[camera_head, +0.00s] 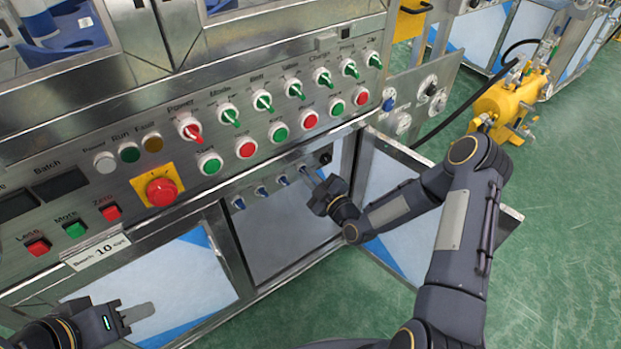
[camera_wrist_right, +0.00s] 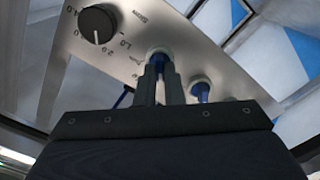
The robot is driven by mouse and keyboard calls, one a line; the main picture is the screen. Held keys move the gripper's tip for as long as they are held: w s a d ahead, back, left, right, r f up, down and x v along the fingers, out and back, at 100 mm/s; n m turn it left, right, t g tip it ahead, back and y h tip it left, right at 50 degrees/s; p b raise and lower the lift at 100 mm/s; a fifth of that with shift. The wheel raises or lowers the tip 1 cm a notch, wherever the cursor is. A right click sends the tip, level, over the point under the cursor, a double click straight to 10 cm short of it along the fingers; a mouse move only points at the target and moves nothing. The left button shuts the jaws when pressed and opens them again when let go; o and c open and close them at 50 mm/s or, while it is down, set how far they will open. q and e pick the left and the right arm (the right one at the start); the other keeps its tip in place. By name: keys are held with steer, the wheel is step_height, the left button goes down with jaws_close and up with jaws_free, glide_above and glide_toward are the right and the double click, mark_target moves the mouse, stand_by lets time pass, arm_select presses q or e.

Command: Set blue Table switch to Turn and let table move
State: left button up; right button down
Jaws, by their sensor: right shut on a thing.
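A row of small blue switches (camera_head: 260,191) sits on a metal panel inside the open lower cabinet. In the right wrist view my right gripper (camera_wrist_right: 159,90) is shut on a blue switch (camera_wrist_right: 159,57) at the panel. Small print lies beside it, but I cannot read it well enough to confirm which switch it is. The fingers hide part of the switch. In the head view my right gripper (camera_head: 320,190) reaches into the cabinet opening. My left gripper (camera_head: 120,316) is empty and open at the lower left, apart from the machine.
A black dial (camera_wrist_right: 97,25) is beside the held switch, and another blue switch (camera_wrist_right: 201,91) is close to the right finger. The open cabinet door (camera_head: 392,185) stands near my right arm. Green and red buttons and a red emergency stop (camera_head: 161,191) are above.

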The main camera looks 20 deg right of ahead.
steer(key=m+b, duration=0.3)
steer(key=m, duration=0.1)
steer(key=shift+f, duration=0.15)
steer(key=m+b, duration=0.3)
steer(key=m, duration=0.1)
steer(key=shift+d+m, duration=0.1)
steer(key=shift+m, duration=0.2)
steer(key=m+b, duration=0.2)
steer(key=m, duration=0.2)
steer(key=shift+d+m+b, duration=0.1)
steer(key=shift+m+b, duration=0.45)
steer(key=shift+m, duration=1.75)
steer(key=c, duration=1.5)
jaws_free()
steer(key=shift+c, duration=0.2)
steer(key=p+v, duration=0.1)
steer(key=v, duration=0.6)
steer(key=shift+s+d+p, duration=0.15)
steer(key=shift+s+p, duration=0.2)
